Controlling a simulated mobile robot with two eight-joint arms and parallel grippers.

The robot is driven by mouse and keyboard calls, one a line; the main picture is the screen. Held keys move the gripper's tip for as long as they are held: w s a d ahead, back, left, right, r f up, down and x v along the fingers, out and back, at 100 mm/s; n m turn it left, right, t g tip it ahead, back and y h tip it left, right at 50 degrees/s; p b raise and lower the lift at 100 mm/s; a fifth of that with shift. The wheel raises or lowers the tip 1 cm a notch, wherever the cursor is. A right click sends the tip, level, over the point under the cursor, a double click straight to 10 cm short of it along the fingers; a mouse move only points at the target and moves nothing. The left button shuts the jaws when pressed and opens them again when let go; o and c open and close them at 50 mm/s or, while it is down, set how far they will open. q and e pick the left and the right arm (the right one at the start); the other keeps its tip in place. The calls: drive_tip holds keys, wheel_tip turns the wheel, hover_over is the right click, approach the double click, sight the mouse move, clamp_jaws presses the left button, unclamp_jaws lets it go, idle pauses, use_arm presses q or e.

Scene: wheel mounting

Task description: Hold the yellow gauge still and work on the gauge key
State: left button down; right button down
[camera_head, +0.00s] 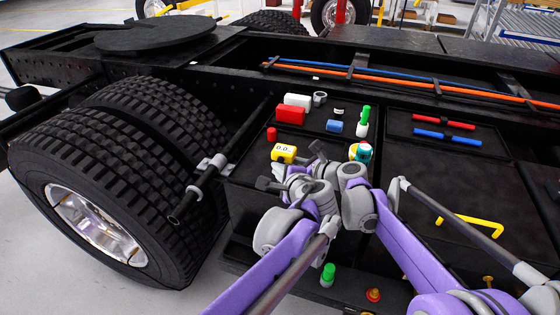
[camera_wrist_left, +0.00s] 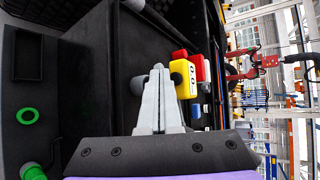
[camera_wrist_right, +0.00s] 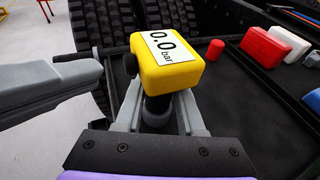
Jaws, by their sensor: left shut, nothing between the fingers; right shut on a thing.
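The yellow gauge (camera_wrist_right: 168,62) reads "0.0 bar" and stands upright in the right wrist view. My right gripper (camera_wrist_right: 160,108) is shut around its dark stem, just below the yellow body. The gauge key appears to be the dark round knob (camera_wrist_right: 130,66) on the gauge's side. My left gripper (camera_wrist_left: 158,70) is shut and empty, its fingertips close beside the gauge (camera_wrist_left: 184,78) and the knob (camera_wrist_left: 176,79). Contact cannot be told. In the right wrist view a grey part of my left gripper comes in from the left. In the head view the gauge (camera_head: 284,153) sits just beyond both grippers.
A large double wheel (camera_head: 100,200) stands at the left. A red block (camera_head: 290,115), a white block (camera_head: 297,101), a blue block (camera_head: 334,126) and a small red cylinder (camera_head: 271,134) lie behind the gauge. A yellow hex key (camera_head: 470,222) lies at the right.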

use_arm(q)
drive_tip(key=shift+s+a, duration=0.25)
drive_tip(key=shift+s, duration=0.5)
drive_tip(key=shift+s+a, duration=0.25)
drive_tip(key=shift+s, duration=0.55)
drive_tip(key=shift+s+a, duration=0.25)
drive_tip(key=shift+s, duration=0.5)
use_arm(e)
drive_tip(key=shift+c, duration=2.2)
unclamp_jaws()
